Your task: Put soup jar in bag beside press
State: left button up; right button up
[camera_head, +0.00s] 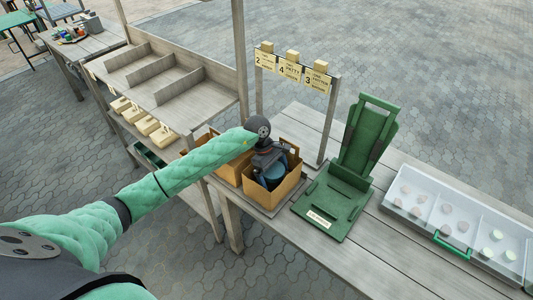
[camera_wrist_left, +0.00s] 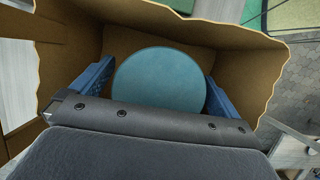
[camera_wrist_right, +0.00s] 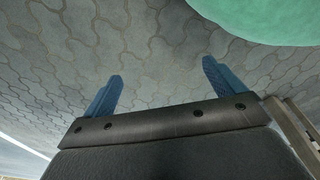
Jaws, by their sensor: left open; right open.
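The soup jar shows its round blue-teal lid (camera_wrist_left: 160,82) in the left wrist view, inside a brown paper bag (camera_wrist_left: 235,60). In the head view the jar (camera_head: 276,172) sits in the bag (camera_head: 262,198) just left of the green press (camera_head: 345,175). My left gripper (camera_wrist_left: 155,88) reaches down into the bag, its blue fingers open on either side of the lid. The left finger is close to the lid; I cannot tell whether either touches. The jar's lower part is hidden. My right gripper (camera_wrist_right: 160,90) is open and empty above the paving.
A second paper bag (camera_head: 235,168) stands left of the first. A clear divided case (camera_head: 460,222) lies right of the press. Numbered cards (camera_head: 290,70) hang from a frame behind. A wooden shelf (camera_head: 170,75) stands at the left.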

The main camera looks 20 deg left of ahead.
pick_arm(q)
jog(key=shift+a+r, duration=0.15)
jog(key=shift+r, duration=0.1)
jog(key=shift+w+a+r+b, duration=0.1)
jog(key=shift+a+r+b, duration=0.05)
jog(key=shift+r+b, duration=0.2)
jog(key=b+v, duration=0.3)
jog(key=v, duration=0.5)
jog(key=shift+r, duration=0.15)
jog(key=shift+v, duration=0.8)
pick_arm(e)
jog(key=w+a+r, duration=0.4)
jog(key=r, duration=0.5)
jog(key=shift+w+g, duration=0.15)
jog(key=shift+g, duration=0.15)
jog(key=shift+r, duration=0.1)
